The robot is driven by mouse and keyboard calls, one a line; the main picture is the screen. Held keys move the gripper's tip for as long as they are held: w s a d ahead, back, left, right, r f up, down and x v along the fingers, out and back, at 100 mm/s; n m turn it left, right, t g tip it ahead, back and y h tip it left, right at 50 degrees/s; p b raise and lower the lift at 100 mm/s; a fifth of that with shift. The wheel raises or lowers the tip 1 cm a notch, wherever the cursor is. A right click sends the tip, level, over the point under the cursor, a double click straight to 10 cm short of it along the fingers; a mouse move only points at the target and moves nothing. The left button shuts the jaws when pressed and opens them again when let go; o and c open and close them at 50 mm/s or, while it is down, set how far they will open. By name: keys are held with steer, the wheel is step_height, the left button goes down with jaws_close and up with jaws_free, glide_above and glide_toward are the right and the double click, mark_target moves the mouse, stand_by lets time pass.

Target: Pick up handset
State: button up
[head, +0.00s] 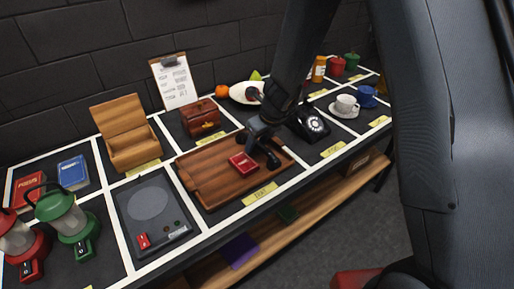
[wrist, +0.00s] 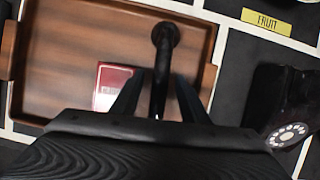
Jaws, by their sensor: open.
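The black handset (wrist: 163,62) lies over the wooden tray (wrist: 60,55) in the wrist view, with its rounded end pointing away from me. My gripper (wrist: 157,98) is open, with one finger on each side of the handset's grip. I cannot tell whether the fingers touch it. The handset's near part is hidden by my gripper. In the head view, my gripper (head: 262,143) is low over the right part of the tray (head: 215,183), and the handset is hard to tell apart from the dark fingers. The black rotary telephone (head: 312,124) stands right of the tray; its dial shows in the wrist view (wrist: 288,136).
A red box (head: 242,162) lies on the tray close to my gripper. A small wooden chest (head: 201,118) stands behind the tray. A grey scale-like plate (head: 150,215) is at left. A cup on a saucer (head: 345,107) stands beyond the telephone. The tray's left half is clear.

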steer(key=shift+f, duration=0.25)
stand_by(0.3)
jaws_close()
